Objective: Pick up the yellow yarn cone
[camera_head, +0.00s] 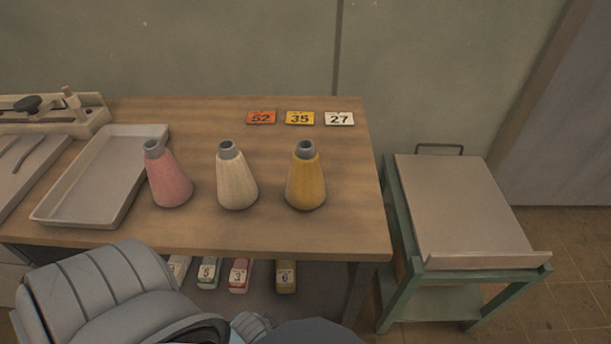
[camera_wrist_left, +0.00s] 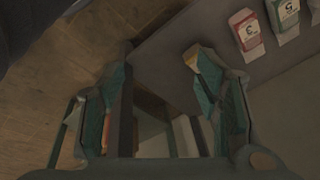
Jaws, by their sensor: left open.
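The yellow yarn cone (camera_head: 306,181) stands upright on the wooden table, right of the cream cone (camera_head: 236,180) and the pink cone (camera_head: 168,178). Its grey tube end points up. My left gripper (camera_wrist_left: 160,60) is open in the left wrist view, with nothing seen between its fingers. My left arm reaches in low at the left of the head view, in front of the table, and its fingers do not show there. No cone shows in the left wrist view. My right gripper is not in view.
A grey tray (camera_head: 66,214) lies left of the cones. Number cards 52 (camera_head: 261,118), 35 (camera_head: 300,118) and 27 (camera_head: 339,119) lie behind them. Several labelled boxes, including a red one (camera_head: 239,275), sit below the tabletop. A green-framed cart (camera_head: 465,215) stands to the right.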

